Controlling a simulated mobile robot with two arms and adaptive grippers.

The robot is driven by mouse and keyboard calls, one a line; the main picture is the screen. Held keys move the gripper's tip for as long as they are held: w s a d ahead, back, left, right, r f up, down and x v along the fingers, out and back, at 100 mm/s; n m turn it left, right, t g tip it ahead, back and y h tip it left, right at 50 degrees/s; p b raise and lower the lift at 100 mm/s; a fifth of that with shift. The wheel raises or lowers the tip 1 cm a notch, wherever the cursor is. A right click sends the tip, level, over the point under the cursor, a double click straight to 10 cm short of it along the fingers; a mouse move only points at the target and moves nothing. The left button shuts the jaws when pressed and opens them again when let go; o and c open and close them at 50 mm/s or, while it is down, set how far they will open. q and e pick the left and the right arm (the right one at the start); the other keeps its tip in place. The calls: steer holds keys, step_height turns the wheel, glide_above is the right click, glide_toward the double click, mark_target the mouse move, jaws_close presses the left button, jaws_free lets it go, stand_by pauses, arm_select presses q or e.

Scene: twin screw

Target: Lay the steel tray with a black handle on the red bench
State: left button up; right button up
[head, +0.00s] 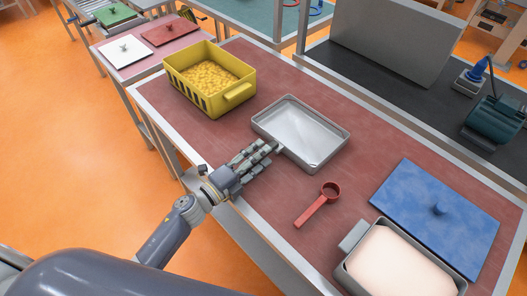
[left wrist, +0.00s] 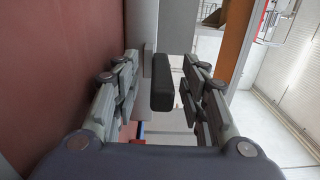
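The steel tray (head: 318,160) lies level and empty on the middle of the red bench (head: 245,60), beside the yellow crate. Its black handle (left wrist: 162,84) shows in the left wrist view; in the head view the fingers mostly hide it. My left gripper (head: 270,151) is at the tray's near-left side, low over the bench's front edge. Its fingers stand on both sides of the handle, with a visible gap, so it is open around the handle. My right gripper is not in view.
A yellow crate (head: 174,93) of yellow pieces stands behind-left of the tray. A red scoop (head: 316,206) lies in front-right. A blue lid (head: 425,195) and a bin of pale material (head: 350,262) are farther right. Bench around the scoop is clear.

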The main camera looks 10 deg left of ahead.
arm_select(q)
steer(key=v, duration=1)
steer(key=shift+r, duration=0.1)
